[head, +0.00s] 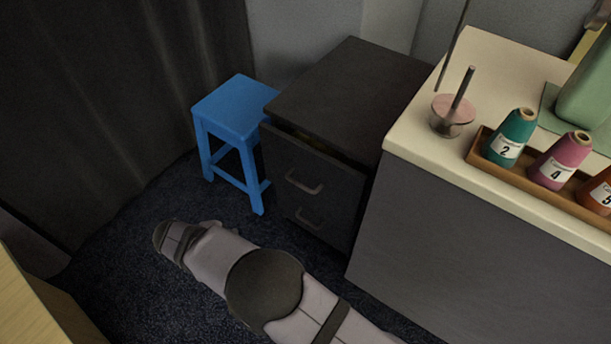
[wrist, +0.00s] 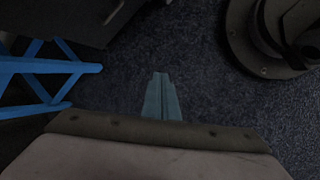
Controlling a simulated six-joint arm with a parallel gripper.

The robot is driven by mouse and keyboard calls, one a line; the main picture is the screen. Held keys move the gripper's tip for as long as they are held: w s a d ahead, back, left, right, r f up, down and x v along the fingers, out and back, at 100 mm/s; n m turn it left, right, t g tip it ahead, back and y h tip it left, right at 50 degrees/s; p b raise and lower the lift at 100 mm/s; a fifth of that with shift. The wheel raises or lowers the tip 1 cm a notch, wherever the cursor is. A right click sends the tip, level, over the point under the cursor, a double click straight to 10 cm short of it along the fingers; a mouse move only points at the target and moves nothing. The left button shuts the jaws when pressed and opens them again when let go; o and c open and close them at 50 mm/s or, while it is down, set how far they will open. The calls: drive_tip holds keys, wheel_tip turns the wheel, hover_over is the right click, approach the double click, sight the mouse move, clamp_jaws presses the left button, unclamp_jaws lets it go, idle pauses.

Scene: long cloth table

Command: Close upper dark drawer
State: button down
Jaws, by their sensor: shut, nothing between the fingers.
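The dark cabinet (head: 350,85) stands between the blue stool and the pale-topped counter. Its upper drawer (head: 285,153) sticks out a little, with a narrow gap below the cabinet top and a handle on its front. The lower drawer (head: 325,232) has a similar handle and looks flush. In the wrist view, a dark drawer front (wrist: 70,22) shows at the upper left. My gripper (wrist: 162,76) is shut and empty over the dark carpet, apart from the drawers. Its fingertips are hidden in the head view, where my arm crosses the floor in front of the cabinet.
The blue stool (head: 232,108) stands close at the cabinet's left; its legs also show in the wrist view (wrist: 45,66). The counter (head: 440,135) at right holds a spindle (head: 455,105) and a tray (head: 478,158) of thread cones.

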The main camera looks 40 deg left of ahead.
drive_tip(key=w+d+f+n+t, duration=0.2)
drive_tip(key=d+n+t, duration=0.2)
drive_tip(key=n+t+y, duration=0.2)
drive_tip(key=n+t, duration=0.5)
drive_tip(key=t, duration=0.3)
approach(313, 158)
drive_tip(key=w+b, duration=0.2)
drive_tip(key=w, duration=0.4)
drive_tip(key=shift+w+f, duration=0.1)
drive_tip(key=shift+w, duration=0.15)
drive_tip(key=w+b, duration=0.1)
drive_tip(key=w, duration=0.3)
drive_tip(key=shift+w, duration=0.3)
drive_tip(key=shift+r, duration=0.2)
drive_tip(key=shift+s, duration=0.15)
